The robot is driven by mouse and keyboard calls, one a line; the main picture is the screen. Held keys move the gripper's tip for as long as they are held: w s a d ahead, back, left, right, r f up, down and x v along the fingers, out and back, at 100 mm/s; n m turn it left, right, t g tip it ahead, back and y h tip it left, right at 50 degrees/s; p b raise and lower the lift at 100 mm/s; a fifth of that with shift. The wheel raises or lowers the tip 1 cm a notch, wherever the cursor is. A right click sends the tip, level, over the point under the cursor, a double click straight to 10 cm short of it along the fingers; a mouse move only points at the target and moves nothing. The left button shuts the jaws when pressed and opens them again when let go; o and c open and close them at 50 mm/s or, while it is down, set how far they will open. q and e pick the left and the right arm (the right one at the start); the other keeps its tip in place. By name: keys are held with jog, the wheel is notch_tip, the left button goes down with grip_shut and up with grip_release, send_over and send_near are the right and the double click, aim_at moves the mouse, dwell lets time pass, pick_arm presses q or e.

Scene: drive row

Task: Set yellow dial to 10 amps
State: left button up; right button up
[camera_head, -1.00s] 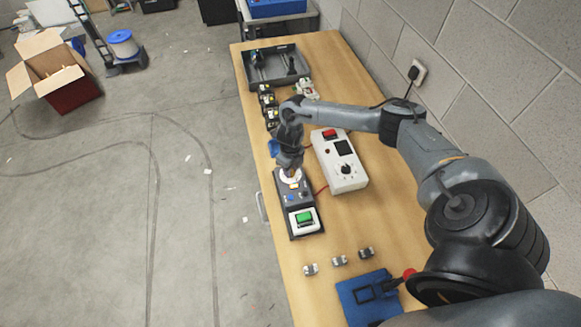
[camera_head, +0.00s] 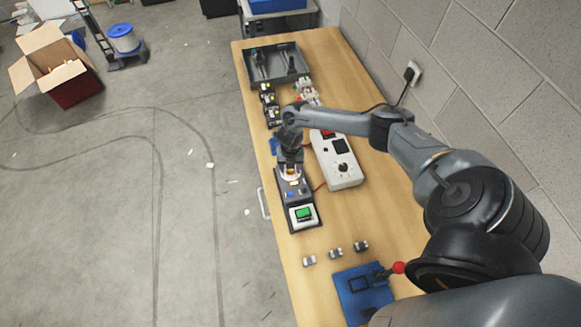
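My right gripper (camera_head: 290,174) points down over the upper part of a dark grey test unit (camera_head: 313,224) on the wooden bench. A small yellow-orange part shows between or just under its fingertips, likely the yellow dial, mostly hidden by the gripper. I cannot tell whether the fingers touch or grip it. Any dial marking is too small to read. My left gripper is not in view.
A white box (camera_head: 347,178) with a black knob stands right of the gripper. Small dark modules (camera_head: 270,105) and a grey tray (camera_head: 275,70) lie behind. Several small clips (camera_head: 335,253) and a blue fixture (camera_head: 362,292) with a red ball handle are in front. A block wall borders the right.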

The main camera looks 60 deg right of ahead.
jog(key=o, duration=0.8)
jog(key=shift+o, duration=0.2)
notch_tip(320, 180, up, 5)
jog(key=p, duration=0.4)
jog(key=shift+r+p, duration=0.2)
jog(key=shift+p, duration=0.2)
jog(key=shift+r+p, duration=0.65)
jog(key=shift+r, duration=0.15)
